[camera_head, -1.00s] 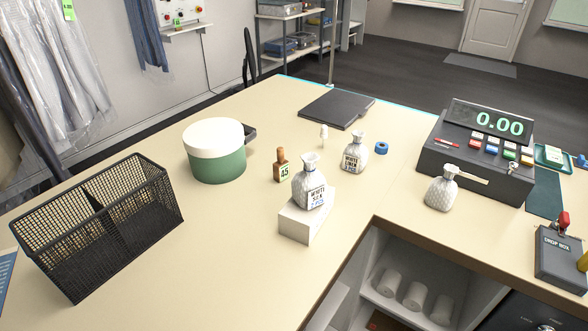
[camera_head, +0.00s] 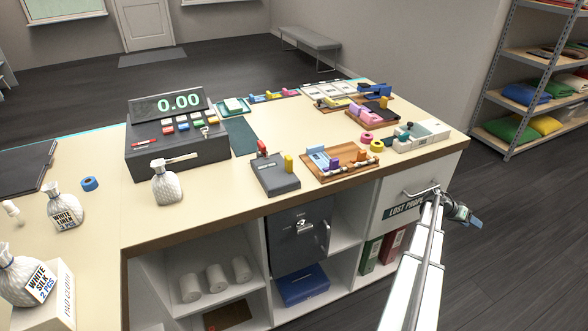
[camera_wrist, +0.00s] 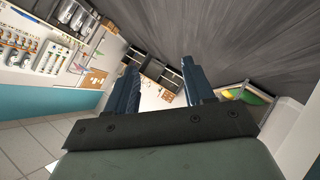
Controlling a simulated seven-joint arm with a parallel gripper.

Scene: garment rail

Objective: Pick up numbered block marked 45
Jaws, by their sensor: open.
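The numbered block marked 45 is outside both current views. My gripper (camera_head: 464,214) is at the right in the head view, in front of the counter's right end and beside the Lost Property drawer (camera_head: 396,212). It is small there, but the wrist view shows its two blue fingers (camera_wrist: 160,82) spread apart with nothing between them.
Shelving (camera_head: 530,95) stands at right.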

